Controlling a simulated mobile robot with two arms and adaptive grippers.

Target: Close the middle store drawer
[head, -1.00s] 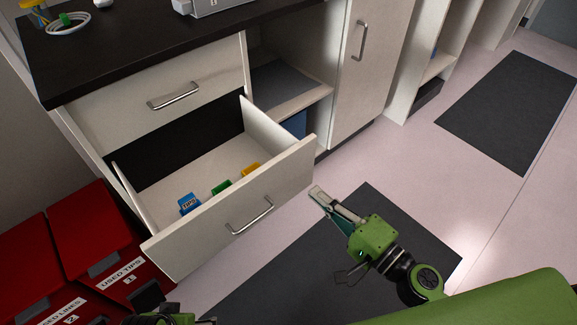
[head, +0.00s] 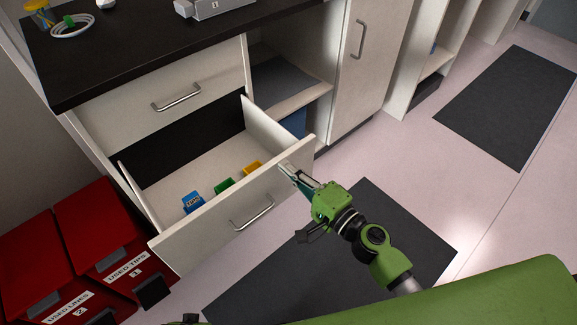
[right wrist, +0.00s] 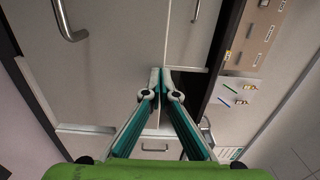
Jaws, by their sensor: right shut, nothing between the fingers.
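The middle store drawer (head: 205,222) stands pulled out of its cabinet, with a dark gap above it in the head view. Its bar handle (head: 252,213) is on the pale front panel. My right gripper (head: 287,170) is shut and empty. Its fingertips overlap the right end of the drawer front near the top edge, right of the handle; I cannot tell whether they touch it. The shut fingertips also show in the right wrist view (right wrist: 160,74), against pale panels. Only a small dark bit of my left gripper (head: 190,318) shows at the bottom edge.
An open shelf (head: 290,82) is at the right.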

